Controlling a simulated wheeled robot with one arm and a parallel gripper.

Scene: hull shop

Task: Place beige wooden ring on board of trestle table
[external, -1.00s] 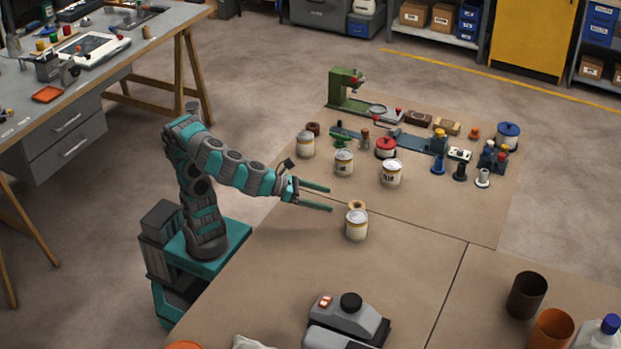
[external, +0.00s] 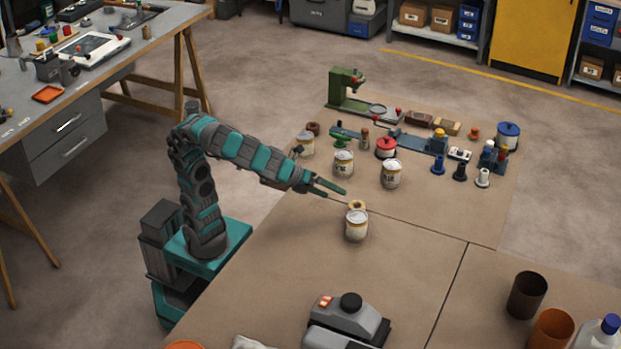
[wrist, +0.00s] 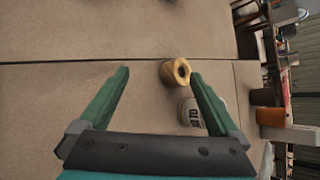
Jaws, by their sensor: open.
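The beige wooden ring (external: 357,204) is on the brown tabletop, close behind a white labelled can (external: 356,226); whether they touch is unclear. In the wrist view the ring (wrist: 175,72) lies near the tabletop seam, just inside and beyond the tip of the right finger, with the can (wrist: 187,114) partly hidden by that finger. My gripper (external: 336,191) is open and empty, above the tabletop and to the left of the ring. The trestle table, with a grey board (external: 118,62) on wooden legs, stands at the upper left, behind my arm.
The brown tabletop (external: 270,262) carries several more cans, a green press (external: 346,92) and small fittings at the back. A grey device (external: 345,322) stands at the front. Tools and an orange tray (external: 47,94) occupy parts of the grey board.

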